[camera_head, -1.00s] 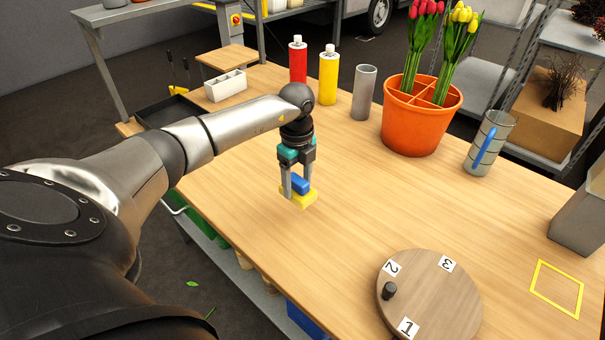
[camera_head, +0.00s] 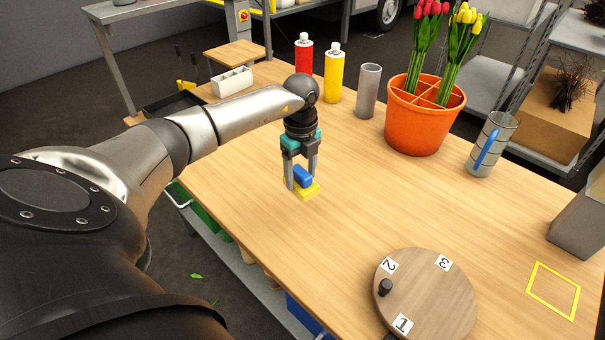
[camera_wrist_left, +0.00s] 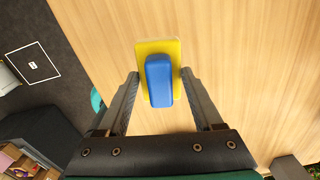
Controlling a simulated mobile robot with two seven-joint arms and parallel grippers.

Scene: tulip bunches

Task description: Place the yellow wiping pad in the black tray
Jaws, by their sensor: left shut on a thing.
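The yellow wiping pad (camera_head: 308,192) has a blue block-shaped handle (camera_head: 302,175) on top. It is near the left edge of the wooden table, and I cannot tell whether it touches the tabletop. My left gripper (camera_head: 303,184) points down and is shut on the pad, one finger on each side of the blue handle. The wrist view shows the yellow pad (camera_wrist_left: 159,47) and the blue handle (camera_wrist_left: 159,80) between the fingertips. The black tray (camera_head: 168,106) lies at the table's far left corner, partly hidden behind my left arm. My right gripper is out of view.
A white divided box (camera_head: 233,82) stands beside the tray. Red (camera_head: 304,55) and yellow (camera_head: 333,75) bottles, a grey cylinder (camera_head: 368,92) and an orange tulip pot (camera_head: 424,120) stand along the back. A round numbered board (camera_head: 430,300) lies in front. The table's middle is clear.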

